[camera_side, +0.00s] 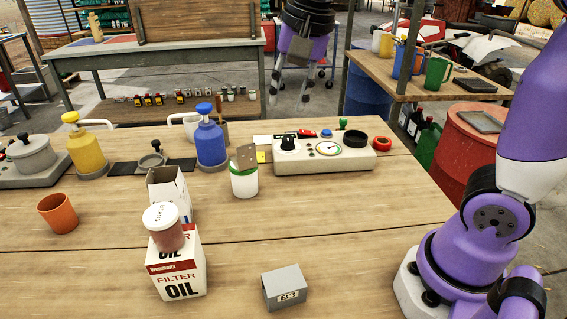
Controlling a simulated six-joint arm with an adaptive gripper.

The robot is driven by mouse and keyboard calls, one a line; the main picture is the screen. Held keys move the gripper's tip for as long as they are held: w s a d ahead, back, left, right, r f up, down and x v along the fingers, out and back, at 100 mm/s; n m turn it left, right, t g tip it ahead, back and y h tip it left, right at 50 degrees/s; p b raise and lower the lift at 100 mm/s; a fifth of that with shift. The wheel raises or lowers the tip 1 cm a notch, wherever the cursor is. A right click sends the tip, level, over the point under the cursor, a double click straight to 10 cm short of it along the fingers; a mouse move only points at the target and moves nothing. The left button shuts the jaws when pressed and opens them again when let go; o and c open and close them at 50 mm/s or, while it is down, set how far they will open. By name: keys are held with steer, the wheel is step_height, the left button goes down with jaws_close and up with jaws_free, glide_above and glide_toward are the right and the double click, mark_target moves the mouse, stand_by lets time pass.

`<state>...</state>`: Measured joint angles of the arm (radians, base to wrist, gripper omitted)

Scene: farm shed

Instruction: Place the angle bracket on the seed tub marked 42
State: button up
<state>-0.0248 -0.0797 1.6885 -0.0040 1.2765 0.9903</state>
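A grey angled piece (284,284) with a small number label stands at the front middle of the bench; it may be the angle bracket. A pinkish tub with a white lid (161,215) sits on an oil filter box; the lid's print is too small to read. A white tub with a green band (244,184) stands mid-bench, with a brownish plate (246,157) tilted at its top. I cannot tell which tub is marked 42. My gripper (303,88) hangs high above the far side of the bench, fingers apart and empty, touching nothing.
The oil filter box (178,272) and a white carton (170,190) stand at left centre, an orange pot (58,213) farther left. Blue (211,145) and yellow (86,150) pump bottles and a gauge box (323,157) line the back.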

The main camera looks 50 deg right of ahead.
steer(key=s+f+n+t, duration=0.2)
steer(key=s+f+n, duration=0.4)
steer(key=s+n, duration=0.4)
steer(key=shift+s+d+f+n+t, duration=0.15)
steer(key=shift+d+f+n+t, duration=0.15)
steer(key=shift+d+n, duration=0.15)
